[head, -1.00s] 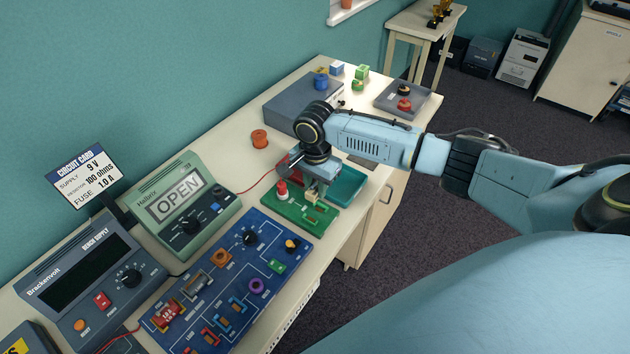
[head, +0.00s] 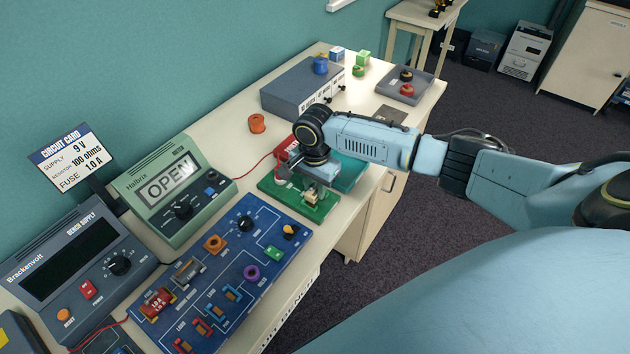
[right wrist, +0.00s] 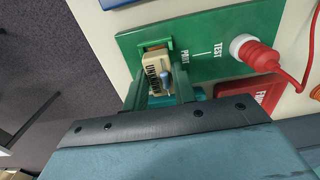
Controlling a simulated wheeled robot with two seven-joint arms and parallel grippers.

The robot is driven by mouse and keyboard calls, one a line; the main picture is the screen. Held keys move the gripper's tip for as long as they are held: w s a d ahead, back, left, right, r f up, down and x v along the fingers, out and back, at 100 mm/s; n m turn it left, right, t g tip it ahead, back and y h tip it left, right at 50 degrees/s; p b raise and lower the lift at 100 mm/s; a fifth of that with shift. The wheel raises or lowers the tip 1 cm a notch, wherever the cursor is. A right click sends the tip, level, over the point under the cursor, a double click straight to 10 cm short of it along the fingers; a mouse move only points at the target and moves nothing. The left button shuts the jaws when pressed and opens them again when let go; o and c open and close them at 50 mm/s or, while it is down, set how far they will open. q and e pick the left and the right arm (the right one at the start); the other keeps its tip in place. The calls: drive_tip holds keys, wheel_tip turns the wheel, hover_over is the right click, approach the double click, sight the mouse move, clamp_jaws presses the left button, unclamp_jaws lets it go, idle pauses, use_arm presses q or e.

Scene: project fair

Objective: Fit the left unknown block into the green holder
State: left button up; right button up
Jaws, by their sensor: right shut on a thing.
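The green holder (head: 270,188) is a flat green board on the bench, marked PART and TEST in the right wrist view (right wrist: 205,75). My right gripper (head: 314,186) is low over it and shut on a beige block (right wrist: 158,66) with a blue part on it. The block's label is partly covered and begins "UNKN". The block (head: 311,196) is at the PART end, beside an orange strip; I cannot tell whether it is fully seated. A red plug (right wrist: 258,56) stands at the TEST end. My left gripper is not in view.
A teal tray (head: 352,178) and a red box (head: 287,149) are close behind the holder. A blue circuit board (head: 225,265) and a green meter reading OPEN (head: 150,210) are in front and left. The bench's right edge is near.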

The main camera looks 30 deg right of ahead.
drive_tip(key=shift+f, duration=0.15)
drive_tip(key=shift+p, duration=1.7)
idle(1.7)
drive_tip(key=shift+f+b, duration=0.3)
drive_tip(key=shift+f, duration=0.4)
idle(1.0)
drive_tip(key=o, duration=1.5)
drive_tip(key=shift+o, duration=0.2)
wheel_tip(320, 180, up, 3)
drive_tip(key=p, duration=0.3)
drive_tip(key=shift+p, duration=0.3)
drive_tip(key=shift+r+p, duration=0.95)
drive_tip(key=shift+r, duration=1.55)
